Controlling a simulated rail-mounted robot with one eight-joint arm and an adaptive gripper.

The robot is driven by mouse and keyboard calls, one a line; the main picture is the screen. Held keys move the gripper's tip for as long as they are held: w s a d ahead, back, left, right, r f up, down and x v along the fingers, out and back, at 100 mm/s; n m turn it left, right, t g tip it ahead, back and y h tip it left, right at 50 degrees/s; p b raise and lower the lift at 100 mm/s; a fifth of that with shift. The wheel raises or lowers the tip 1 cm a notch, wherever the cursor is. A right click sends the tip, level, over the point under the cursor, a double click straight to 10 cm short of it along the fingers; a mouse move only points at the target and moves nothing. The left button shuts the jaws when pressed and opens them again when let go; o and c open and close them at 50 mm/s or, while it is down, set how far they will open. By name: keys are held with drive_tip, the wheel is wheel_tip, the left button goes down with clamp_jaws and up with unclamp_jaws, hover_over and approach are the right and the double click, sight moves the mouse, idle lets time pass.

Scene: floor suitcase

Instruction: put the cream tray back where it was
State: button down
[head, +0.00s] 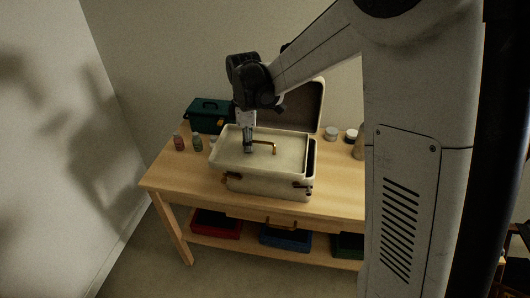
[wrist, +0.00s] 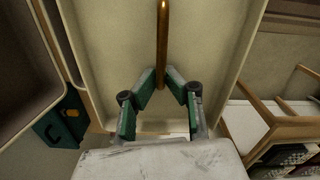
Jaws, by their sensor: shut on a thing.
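The cream tray (head: 232,153) is a shallow tray with a brass bar handle (head: 265,143) across its middle. It lies over the mouth of the cream suitcase (head: 270,184), shifted to the left, and a dark gap shows at the case's right end. I cannot tell whether it touches the case rim. My gripper (head: 248,148) comes down from above and is shut on the handle near its left end. In the wrist view, the fingers (wrist: 163,82) close around the brass handle (wrist: 162,40), with the tray floor (wrist: 205,50) beneath them.
The suitcase lid (head: 297,103) stands open behind. The case sits on a wooden bench (head: 172,178). A green toolbox (head: 207,115) and small jars (head: 179,144) stand at left, with more jars (head: 331,133) at right. Coloured bins (head: 285,238) lie on the lower shelf. The bench's front left is clear.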

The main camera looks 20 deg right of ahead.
sight(262, 135)
drive_tip(key=w+d+f, duration=0.2)
drive_tip(key=w+d, duration=0.1)
drive_tip(key=w+d+f, duration=0.3)
drive_tip(key=shift+f, duration=0.1)
drive_tip(key=shift+w+f, duration=0.1)
drive_tip(key=shift+f, duration=1.9)
drive_tip(key=shift+f+b, duration=0.4)
drive_tip(key=shift+b, duration=0.15)
drive_tip(key=c, duration=2.2)
unclamp_jaws()
drive_tip(key=o, duration=0.4)
drive_tip(key=shift+c, duration=0.2)
drive_tip(key=shift+r, duration=0.1)
